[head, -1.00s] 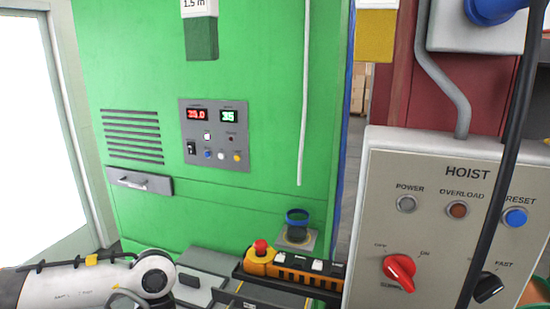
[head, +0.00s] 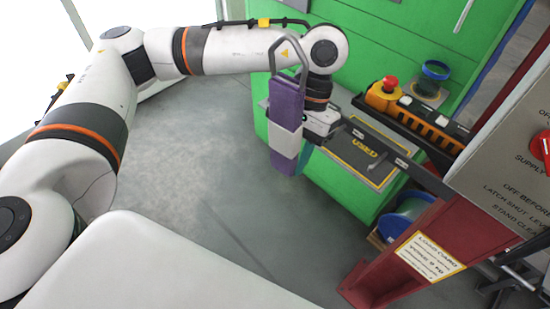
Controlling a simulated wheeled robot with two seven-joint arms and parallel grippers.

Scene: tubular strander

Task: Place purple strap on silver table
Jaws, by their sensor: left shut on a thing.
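A purple strap (head: 285,104), folded into a hanging bundle with a pale grey band around it and a metal ring at its top, is in the middle of the head view. It hangs upright in the air in front of the green machine. My left gripper (head: 318,127) is at the bundle, shut on the purple strap; its fingertips are partly hidden behind it. I cannot make out a silver table in this view. My right gripper is not in view.
The green machine's ledge holds a grey panel marked USED (head: 365,152), an orange control pendant (head: 425,112) with a red button and a blue-rimmed cup (head: 432,78). A red post (head: 400,255) and the hoist panel (head: 505,165) stand right. The floor (head: 200,170) is clear.

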